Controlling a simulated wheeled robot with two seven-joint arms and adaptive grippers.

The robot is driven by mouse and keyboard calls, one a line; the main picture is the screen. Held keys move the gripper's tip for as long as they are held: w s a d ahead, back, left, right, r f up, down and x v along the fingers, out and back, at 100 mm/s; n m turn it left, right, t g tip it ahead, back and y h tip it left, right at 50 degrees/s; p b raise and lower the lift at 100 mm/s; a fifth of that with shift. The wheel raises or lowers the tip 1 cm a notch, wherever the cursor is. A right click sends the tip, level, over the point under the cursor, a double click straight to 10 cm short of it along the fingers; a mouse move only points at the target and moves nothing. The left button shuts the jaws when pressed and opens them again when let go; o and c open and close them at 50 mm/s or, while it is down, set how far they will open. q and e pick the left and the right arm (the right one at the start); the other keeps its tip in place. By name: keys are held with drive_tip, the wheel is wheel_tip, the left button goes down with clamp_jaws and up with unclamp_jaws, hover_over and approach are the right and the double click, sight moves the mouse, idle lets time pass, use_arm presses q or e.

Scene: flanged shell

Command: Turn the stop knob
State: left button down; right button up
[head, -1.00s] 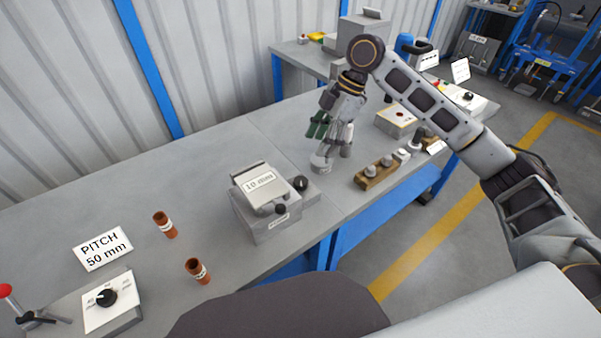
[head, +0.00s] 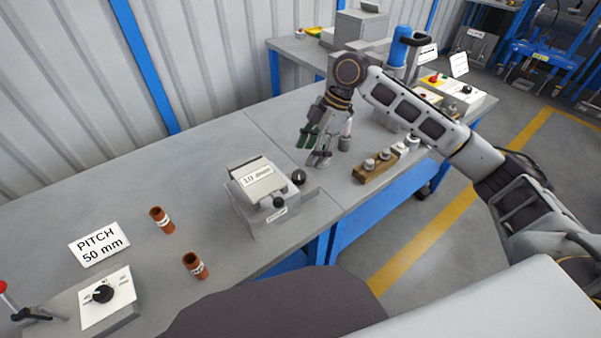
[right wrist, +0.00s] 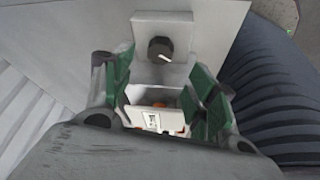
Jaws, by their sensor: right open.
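A grey device (head: 249,207) with a tilted "10 mm" plate (head: 257,177) stands on the bench. One black knob (head: 299,177) sits on its right side and another (head: 280,202) on its front. Which one is the stop knob I cannot read. My right gripper (head: 315,153) is open and empty, above the bench just behind and right of the right-side knob, apart from it. In the right wrist view a black knob (right wrist: 160,48) with a pale pointer mark shows on a grey face, beyond the spread green finger pads (right wrist: 165,92). My left gripper is out of view.
A "PITCH 50 mm" card (head: 99,244) and a dial box (head: 105,298) are further left. A wooden block with grey knobs (head: 375,168) lies right of the gripper. Bare bench lies behind the device.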

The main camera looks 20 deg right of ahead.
sight(299, 175)
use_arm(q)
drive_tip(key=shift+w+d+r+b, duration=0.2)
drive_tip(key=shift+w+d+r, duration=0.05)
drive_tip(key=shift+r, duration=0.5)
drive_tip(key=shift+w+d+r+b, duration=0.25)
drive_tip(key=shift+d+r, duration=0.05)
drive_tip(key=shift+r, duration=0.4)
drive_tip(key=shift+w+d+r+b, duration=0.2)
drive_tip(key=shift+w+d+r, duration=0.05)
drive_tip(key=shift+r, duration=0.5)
use_arm(e)
drive_tip(key=shift+x, duration=4.05)
drive_tip(key=shift+c, duration=0.2)
drive_tip(key=c, duration=1)
